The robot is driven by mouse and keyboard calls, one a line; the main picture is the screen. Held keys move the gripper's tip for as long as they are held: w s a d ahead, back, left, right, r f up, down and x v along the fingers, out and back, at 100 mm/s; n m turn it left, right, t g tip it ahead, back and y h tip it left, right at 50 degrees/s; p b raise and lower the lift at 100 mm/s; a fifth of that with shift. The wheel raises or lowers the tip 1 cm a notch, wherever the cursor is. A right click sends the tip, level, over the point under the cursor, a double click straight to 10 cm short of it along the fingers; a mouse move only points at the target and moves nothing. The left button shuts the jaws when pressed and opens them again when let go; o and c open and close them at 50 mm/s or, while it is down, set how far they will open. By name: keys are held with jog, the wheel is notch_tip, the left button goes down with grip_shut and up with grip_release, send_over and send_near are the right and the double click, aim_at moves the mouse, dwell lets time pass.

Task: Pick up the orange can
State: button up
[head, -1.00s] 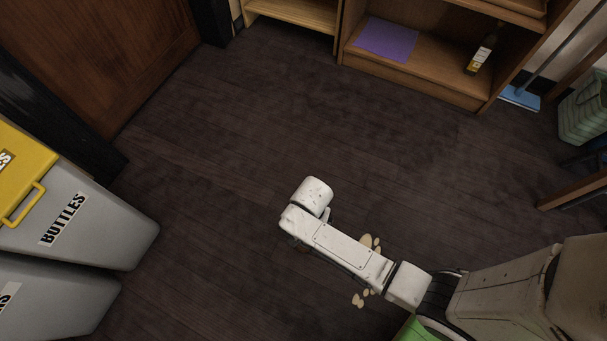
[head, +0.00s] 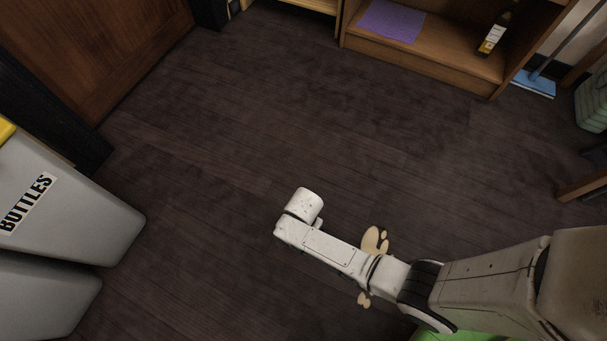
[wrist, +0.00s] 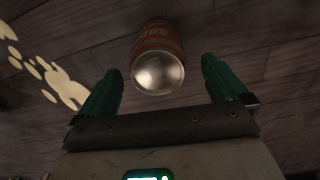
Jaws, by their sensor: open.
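The orange can (wrist: 158,40) shows in the wrist view, at the top middle. It has a silver metal end turned toward the camera and pale lettering on its side. My gripper (wrist: 162,80) is open, with its two green fingers apart. The can's near end appears between and just beyond the fingertips; I cannot tell whether either finger touches it. In the head view the can is not visible, and my white arm covers part of the floor at the bottom middle.
Grey bins (head: 70,215) stand at the left, one labelled for bottles. A wooden shelf (head: 420,62) at the back holds a purple sheet (head: 392,20) and a bottle (head: 494,35). The dark floor (head: 250,120) between is clear.

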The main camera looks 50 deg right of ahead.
jog(key=shift+s+a+f+b, duration=0.1)
jog(key=shift+f+b, duration=1.95)
jog(key=shift+f, duration=0.55)
jog(key=c, duration=1.1)
